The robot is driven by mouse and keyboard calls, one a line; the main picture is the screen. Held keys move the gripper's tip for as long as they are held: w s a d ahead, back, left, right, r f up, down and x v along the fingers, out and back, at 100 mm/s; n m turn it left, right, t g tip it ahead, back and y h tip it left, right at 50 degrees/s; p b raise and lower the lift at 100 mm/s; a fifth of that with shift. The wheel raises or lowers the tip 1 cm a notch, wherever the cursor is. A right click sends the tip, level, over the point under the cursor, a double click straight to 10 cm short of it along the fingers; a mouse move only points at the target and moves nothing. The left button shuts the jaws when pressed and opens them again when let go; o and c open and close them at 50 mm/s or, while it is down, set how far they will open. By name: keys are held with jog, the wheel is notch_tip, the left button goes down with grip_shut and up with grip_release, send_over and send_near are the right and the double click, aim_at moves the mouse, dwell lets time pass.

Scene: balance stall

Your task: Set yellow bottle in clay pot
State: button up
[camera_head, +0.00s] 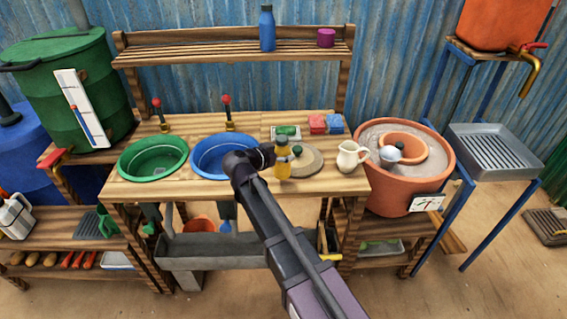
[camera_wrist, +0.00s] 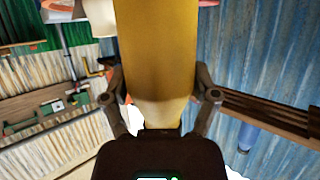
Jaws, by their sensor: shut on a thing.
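The yellow bottle (camera_head: 282,160) is upright in my gripper, near the front edge of the wooden counter, in front of a round pale lid. My gripper (camera_wrist: 160,90) is shut on the yellow bottle (camera_wrist: 155,45), which fills the middle of the wrist view between both fingers. In the head view my arm hides part of the gripper. The clay pot (camera_head: 369,172) is large and orange-brown and stands to the right of the counter. It holds grey material and a smaller clay ring or inner pot (camera_head: 424,158). A pale round thing sits near the inner one.
A white jug (camera_head: 350,156) stands between the bottle and the clay pot. Green (camera_head: 153,158) and blue (camera_head: 222,156) basins are on the left. Red and blue blocks (camera_head: 326,123) lie behind. A blue bottle (camera_head: 267,28) stands on the upper shelf. A metal tray (camera_head: 495,153) is at right.

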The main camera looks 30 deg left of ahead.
aim_at(282, 163)
jog(key=shift+f, duration=0.1)
jog(key=shift+f+b, duration=1.65)
jog(key=shift+b, duration=0.15)
jog(key=shift+f, duration=0.2)
jog(key=o, duration=1.2)
jog(key=shift+r, duration=0.1)
jog(key=shift+r, duration=0.1)
jog(key=shift+s+r, duration=0.1)
jog(key=shift+r, duration=0.05)
jog(key=shift+s+r+p, duration=0.15)
jog(key=shift+s+p, duration=0.15)
jog(key=shift+s, duration=0.05)
jog(key=shift+p+v, duration=2.05)
jog(key=shift+v, duration=3.45)
